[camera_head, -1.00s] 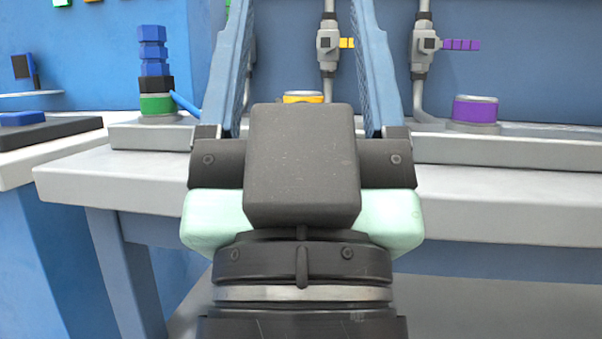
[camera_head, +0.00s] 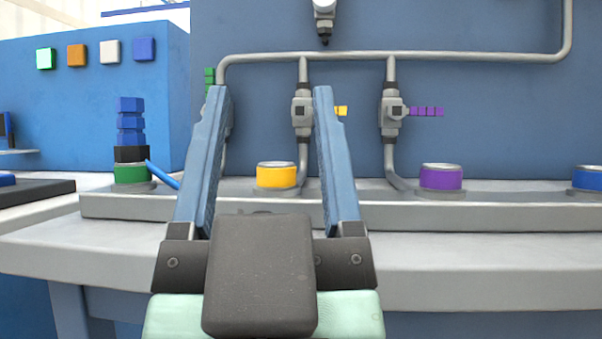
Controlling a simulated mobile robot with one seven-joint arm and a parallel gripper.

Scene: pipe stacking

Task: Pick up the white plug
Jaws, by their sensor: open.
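My gripper (camera_head: 269,92) is open and empty. Its two blue fingers point up and away in the middle of the picture, in front of the blue panel and the shelf. I cannot make out a white plug for certain. A whitish-grey fitting (camera_head: 324,8) with a dark tip hangs at the top edge, above and beyond the right finger, and is partly cut off by the frame. I cannot tell whether it is the plug.
On the grey base (camera_head: 420,210) stand a green ring (camera_head: 131,175) with stacked blue pieces, a yellow ring (camera_head: 276,177), a purple ring (camera_head: 441,178) and a blue ring (camera_head: 588,178). Grey pipes (camera_head: 430,55) with valves run along the blue panel (camera_head: 480,90). Coloured buttons (camera_head: 110,52) are at left.

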